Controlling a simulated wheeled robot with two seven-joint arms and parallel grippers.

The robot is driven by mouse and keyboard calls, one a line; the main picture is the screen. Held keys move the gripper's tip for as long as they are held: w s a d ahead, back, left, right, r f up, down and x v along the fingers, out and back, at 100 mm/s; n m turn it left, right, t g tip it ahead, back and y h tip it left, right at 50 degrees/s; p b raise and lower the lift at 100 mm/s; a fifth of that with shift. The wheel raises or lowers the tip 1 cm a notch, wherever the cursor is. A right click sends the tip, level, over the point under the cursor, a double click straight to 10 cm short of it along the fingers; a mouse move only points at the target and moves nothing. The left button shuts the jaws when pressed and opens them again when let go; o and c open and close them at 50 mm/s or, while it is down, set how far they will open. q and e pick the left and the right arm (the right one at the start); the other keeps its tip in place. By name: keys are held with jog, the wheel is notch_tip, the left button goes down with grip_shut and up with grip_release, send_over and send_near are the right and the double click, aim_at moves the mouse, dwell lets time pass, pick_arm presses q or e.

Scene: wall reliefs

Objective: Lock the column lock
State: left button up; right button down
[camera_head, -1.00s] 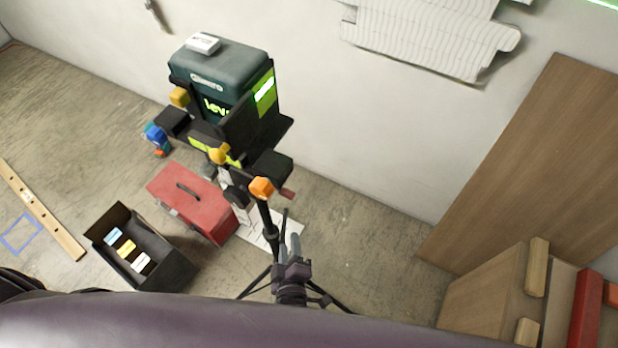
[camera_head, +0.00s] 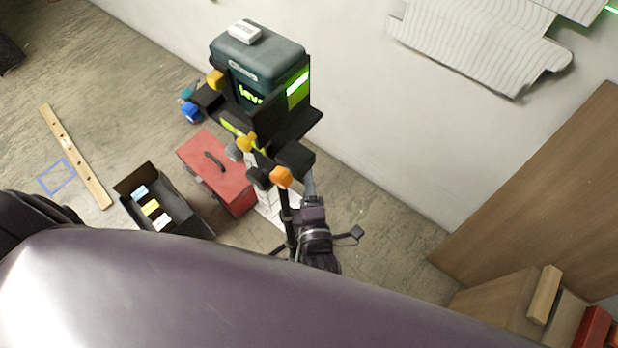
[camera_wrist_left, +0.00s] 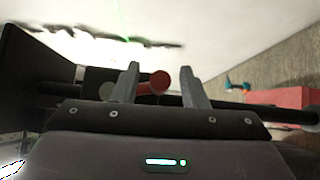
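The green and black laser level (camera_head: 258,85) sits on a tripod with orange knobs (camera_head: 281,177) and a dark column (camera_head: 286,215). In the left wrist view a red round-ended knob (camera_wrist_left: 160,80), likely the column lock, juts out beside a dark horizontal bar. My left gripper (camera_head: 309,182) is beside the column, just below the tripod head. Its two grey fingers are apart, and in the left wrist view (camera_wrist_left: 160,82) the red knob appears between them; I cannot tell whether they touch it. In the head view the knob is hidden. My right gripper is not in view.
A red toolbox (camera_head: 222,175) and an open black box (camera_head: 150,190) with small coloured items stand left of the tripod. A wooden level (camera_head: 75,155) lies farther left. Wooden boards (camera_head: 545,200) lean at the right. The wall is close behind the tripod.

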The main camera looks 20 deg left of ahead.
pick_arm(q)
jog(key=shift+c, duration=0.2)
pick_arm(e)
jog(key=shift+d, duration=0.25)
pick_arm(q)
grip_shut()
jog(key=shift+s+a+m+g, duration=0.15)
jog(key=shift+s+m+g, duration=0.15)
jog(key=shift+m+g, duration=0.1)
jog(key=shift+s+a+m+g+h+p, duration=0.15)
jog(key=shift+s+m+g+h+p, duration=0.15)
jog(key=shift+m+g+p, duration=0.45)
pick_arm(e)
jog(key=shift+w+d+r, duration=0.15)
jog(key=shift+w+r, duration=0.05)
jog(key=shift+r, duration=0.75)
pick_arm(q)
jog(key=shift+t, duration=0.25)
jog(key=shift+c, duration=0.2)
grip_release()
jog(key=shift+o, duration=0.4)
jog(key=shift+a, duration=0.1)
